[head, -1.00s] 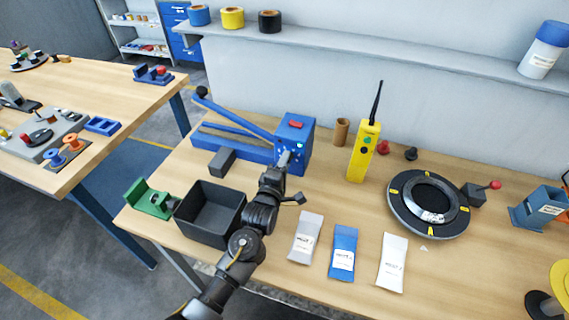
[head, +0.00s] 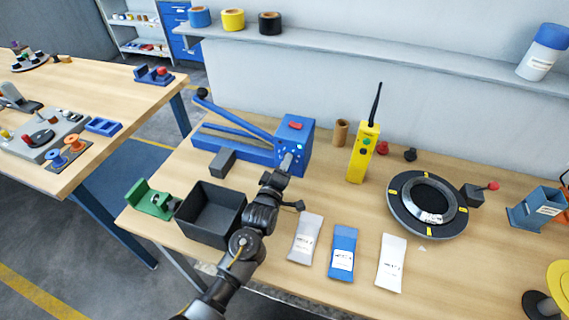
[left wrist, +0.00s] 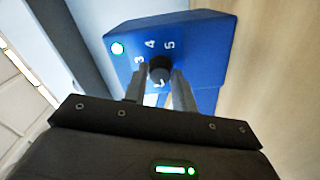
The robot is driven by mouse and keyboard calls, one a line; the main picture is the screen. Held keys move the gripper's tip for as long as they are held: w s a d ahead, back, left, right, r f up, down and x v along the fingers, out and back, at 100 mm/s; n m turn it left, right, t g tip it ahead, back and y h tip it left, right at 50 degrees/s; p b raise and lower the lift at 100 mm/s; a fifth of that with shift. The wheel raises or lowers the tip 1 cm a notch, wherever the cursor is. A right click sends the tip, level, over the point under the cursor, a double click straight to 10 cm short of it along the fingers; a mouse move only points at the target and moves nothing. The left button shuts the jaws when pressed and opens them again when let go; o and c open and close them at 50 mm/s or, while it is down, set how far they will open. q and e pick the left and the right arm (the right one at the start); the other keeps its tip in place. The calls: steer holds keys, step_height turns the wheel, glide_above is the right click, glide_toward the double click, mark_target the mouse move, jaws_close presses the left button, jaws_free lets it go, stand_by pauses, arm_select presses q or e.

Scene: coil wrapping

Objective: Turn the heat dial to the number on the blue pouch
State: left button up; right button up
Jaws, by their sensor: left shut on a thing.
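The blue sealer box (head: 294,138) stands at the back of the bench with a lever arm on its left. Its black heat dial (left wrist: 160,69) shows in the left wrist view, with white numbers 3, 4 and 5 around it and another mark partly hidden by a finger. My left gripper (head: 288,161) is shut on the dial, one finger on each side. The dial's pointer cannot be made out. The blue pouch (head: 344,241) lies on the bench between two pale pouches; its white label is too small to read. My right gripper is not in view.
A dark open bin (head: 210,240) and a green fixture (head: 151,199) stand at the left. A yellow radio-like device (head: 363,152) stands right of the box. A black ring (head: 427,233) lies farther right. Bare bench surrounds the pouches.

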arm_select(q)
steer(key=shift+m, duration=1.3)
steer(key=o, duration=1)
steer(key=b+v, duration=0.1)
steer(key=v, duration=0.9)
steer(key=shift+s+a+b, duration=0.15)
steer(key=shift+s+b, duration=0.25)
